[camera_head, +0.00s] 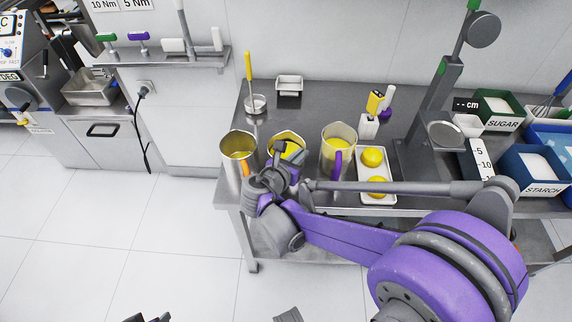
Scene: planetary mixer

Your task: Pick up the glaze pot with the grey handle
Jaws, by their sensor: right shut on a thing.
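Three metal pots with yellow contents stand at the left part of the steel table. The middle pot (287,137) is at my right gripper (279,160), which is shut on it at its near side. The gripper covers that side, so the pot's handle is hidden. The left pot (239,144) has an orange handle on its near right side. The right pot (338,137) has a purple handle (338,165). I cannot tell whether the middle pot is clear of the table. Dark tips at the bottom edge (148,317) may be my left gripper, mostly cut off.
A white tray (364,184) with yellow round things lies right of the pots. A yellow-handled tool (249,68) stands behind them, near a small white dish (289,84). A grey stand (431,107) and sugar and starch bins (532,170) are at right.

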